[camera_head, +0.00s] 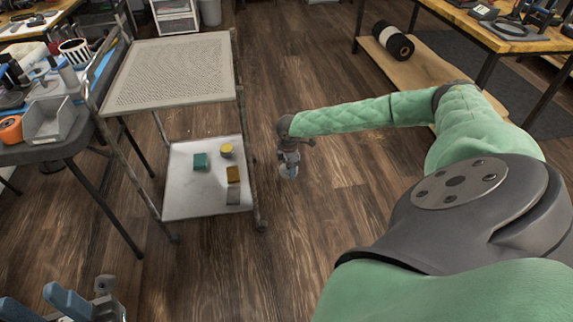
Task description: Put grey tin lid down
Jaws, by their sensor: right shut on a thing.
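My right gripper (289,160) is shut on the grey tin lid (289,172), a small pale grey disc that hangs below the fingers. It is held in the air to the right of the trolley, with the wooden floor behind it in the camera_head view. The gripper covers part of the lid.
The trolley has a perforated top (175,70) and a white lower shelf (185,205). A teal box (200,161), a yellow tin (226,151) and an amber box (233,174) are on that shelf. A grey bin (50,121) sits on the left table.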

